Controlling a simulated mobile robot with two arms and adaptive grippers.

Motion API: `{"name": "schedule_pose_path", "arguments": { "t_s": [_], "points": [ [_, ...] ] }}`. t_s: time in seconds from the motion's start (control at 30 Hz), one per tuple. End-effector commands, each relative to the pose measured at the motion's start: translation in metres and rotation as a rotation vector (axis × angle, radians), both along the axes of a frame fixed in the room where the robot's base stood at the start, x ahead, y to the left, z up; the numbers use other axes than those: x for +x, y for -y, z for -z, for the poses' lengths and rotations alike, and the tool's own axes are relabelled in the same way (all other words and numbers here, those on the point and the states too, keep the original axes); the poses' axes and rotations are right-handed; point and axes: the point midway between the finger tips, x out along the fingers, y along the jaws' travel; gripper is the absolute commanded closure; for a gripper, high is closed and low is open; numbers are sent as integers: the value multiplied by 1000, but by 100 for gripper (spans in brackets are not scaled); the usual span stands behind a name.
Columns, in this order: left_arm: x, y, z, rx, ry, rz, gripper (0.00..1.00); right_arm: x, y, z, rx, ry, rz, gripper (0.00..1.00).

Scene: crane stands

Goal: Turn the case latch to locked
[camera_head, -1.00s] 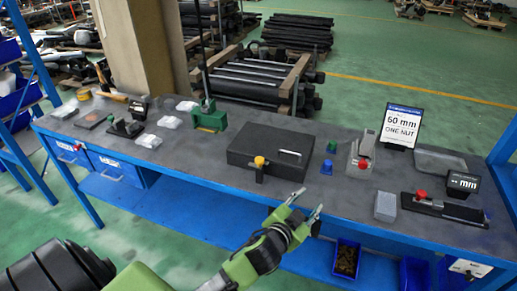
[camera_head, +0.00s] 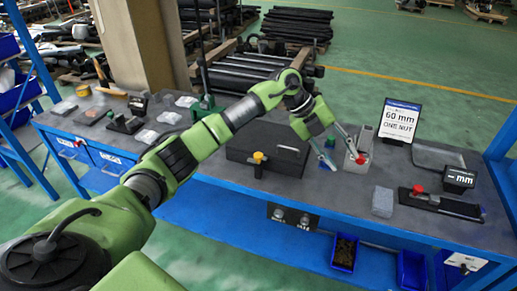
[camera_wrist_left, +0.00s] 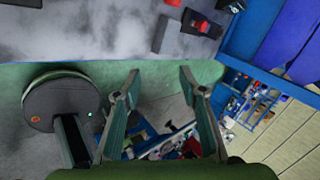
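The dark case (camera_head: 290,135) lies flat and closed on the workbench (camera_head: 230,181). A yellow knob (camera_head: 258,157) stands at its front edge on a dark mount; it appears to be the latch, but I cannot tell its setting. My left gripper (camera_head: 345,162) hangs to the right of the case, near a blue knob (camera_head: 327,167) and a red-knobbed grey fixture (camera_head: 351,160). Its fingers are apart and nothing shows between them, as the left wrist view also shows (camera_wrist_left: 160,78). My left arm crosses in front of part of the bench and the case's back left. My right gripper is out of view.
A sign (camera_head: 400,121) stands at the back right. A pale block (camera_head: 382,202), a red-knobbed black slide (camera_head: 440,204) and a small display (camera_head: 459,178) sit at the right. A green stand (camera_head: 205,107) and small parts occupy the left. The bench strip before the case is clear.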

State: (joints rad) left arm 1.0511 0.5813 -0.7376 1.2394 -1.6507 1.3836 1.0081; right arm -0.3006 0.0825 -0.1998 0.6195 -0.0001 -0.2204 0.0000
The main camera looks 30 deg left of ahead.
Motion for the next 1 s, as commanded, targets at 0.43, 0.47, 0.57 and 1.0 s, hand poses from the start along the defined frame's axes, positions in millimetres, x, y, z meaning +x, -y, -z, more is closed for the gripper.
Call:
{"name": "schedule_pose_path", "arguments": {
  "t_s": [0.43,0.47,0.57,1.0],
  "points": [
    [-43,-233,-75,605,-371,-401,62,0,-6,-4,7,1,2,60],
    [-44,-235,-75,610,-378,-407,62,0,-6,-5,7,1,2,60],
    [-46,-237,-68,616,-385,-411,62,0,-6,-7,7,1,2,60],
    [-46,-235,17,613,-384,-405,62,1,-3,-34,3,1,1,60]
  ]
}}
